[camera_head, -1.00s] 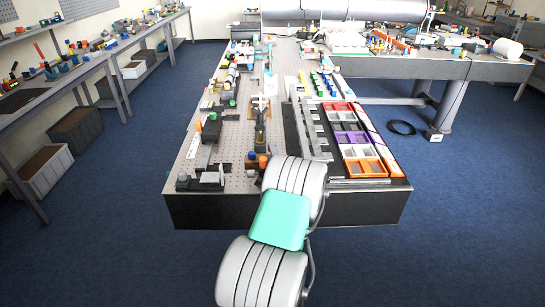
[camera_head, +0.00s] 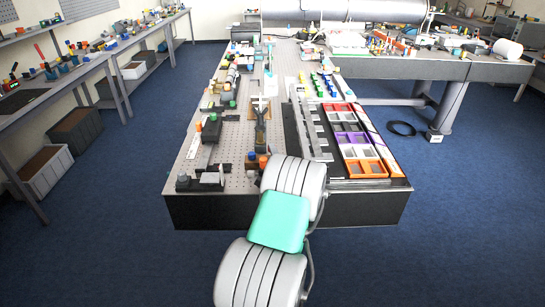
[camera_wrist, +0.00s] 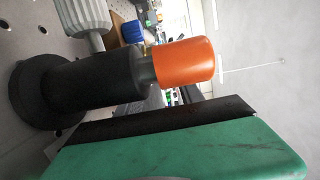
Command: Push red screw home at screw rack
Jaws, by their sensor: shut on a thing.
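In the wrist view an orange-red capped piece (camera_wrist: 187,62) lies sideways in the picture. A short grey neck joins it to a black cylinder (camera_wrist: 95,80) on a round black base. I cannot tell whether this is the red screw. My gripper (camera_wrist: 180,140) shows only in part, as a green body with a black edge along the bottom, close below the orange cap with a narrow gap in the picture. Its fingertips and what they hold are hidden. In the head view my arm covers the gripper at the table's near end. I cannot make out the screw rack.
The perforated table (camera_head: 235,170) carries several small fixtures. A small orange knob (camera_head: 263,160) and a dark blue knob (camera_head: 252,155) stand near my arm. Coloured trays (camera_head: 352,139) line the right side. A grey ribbed cylinder (camera_wrist: 85,15) and a blue cap (camera_wrist: 132,31) stand near the black cylinder.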

